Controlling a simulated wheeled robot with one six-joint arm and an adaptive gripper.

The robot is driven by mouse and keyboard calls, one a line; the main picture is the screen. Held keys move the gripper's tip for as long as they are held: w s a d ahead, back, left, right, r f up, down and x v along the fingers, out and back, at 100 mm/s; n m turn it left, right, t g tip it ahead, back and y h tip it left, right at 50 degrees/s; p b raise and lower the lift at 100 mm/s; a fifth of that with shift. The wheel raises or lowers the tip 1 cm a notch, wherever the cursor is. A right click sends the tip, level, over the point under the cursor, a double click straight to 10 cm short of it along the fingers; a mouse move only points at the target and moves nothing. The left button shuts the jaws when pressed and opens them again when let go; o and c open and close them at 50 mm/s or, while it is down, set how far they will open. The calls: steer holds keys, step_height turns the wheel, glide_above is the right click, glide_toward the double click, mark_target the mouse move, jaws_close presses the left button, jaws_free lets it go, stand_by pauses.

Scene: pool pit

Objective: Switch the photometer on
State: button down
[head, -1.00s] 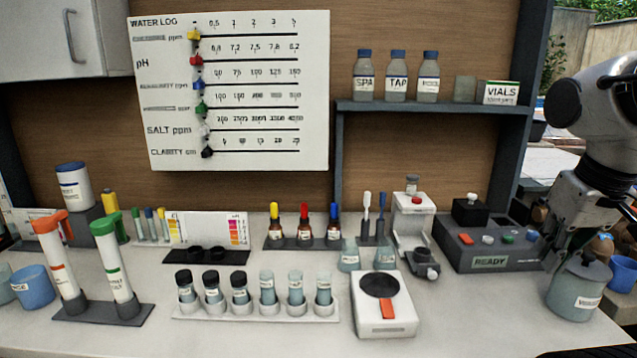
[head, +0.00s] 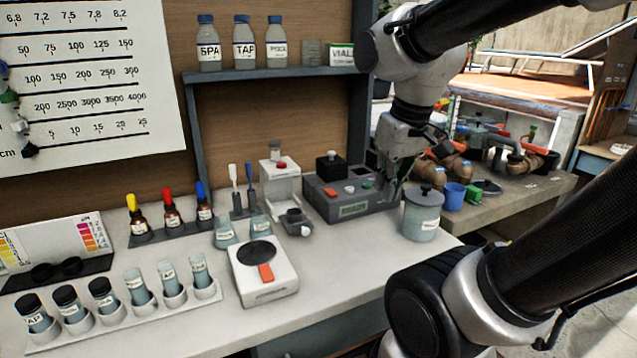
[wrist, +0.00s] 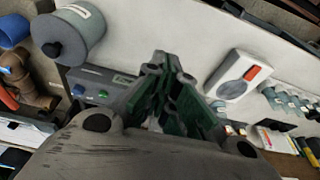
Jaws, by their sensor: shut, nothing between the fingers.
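The likely photometer is a dark grey box (head: 340,213) at the back right of the counter. It has a black lidded block (head: 331,166) on top, a red-orange button (head: 332,192), a white and a green button, and a greenish display panel (head: 353,210) on its front. In the wrist view part of the box (wrist: 84,78) shows left of the fingers, with a blue and a green button. My gripper (head: 386,192) points down at the right end of the box, shut and empty. Its dark green-padded fingers (wrist: 172,82) show in the wrist view. Whether they touch the box is unclear.
A grey lidded jar (head: 422,216) stands close to the right of my gripper. A white device with a black disc and orange switch (head: 262,272) stands in front. Vials in a rack (head: 120,310) and dropper bottles (head: 170,210) are left. A shelf (head: 280,72) is above.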

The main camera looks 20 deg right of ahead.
steer(key=w+n+g, duration=0.2)
steer(key=w+n, duration=0.5)
steer(key=w, duration=0.9)
step_height(320, 180, up, 4)
steer(key=n, duration=1.1)
glide_above(325, 195)
steer(key=s, duration=0.2)
steer(key=shift+w+r+g, duration=0.15)
steer(key=shift+w+g, duration=0.05)
steer(key=shift+g, duration=0.2)
step_height(325, 195, down, 14)
steer(key=shift+r, duration=0.15)
steer(key=shift+w+r, duration=0.3)
steer(key=shift+w, duration=0.45)
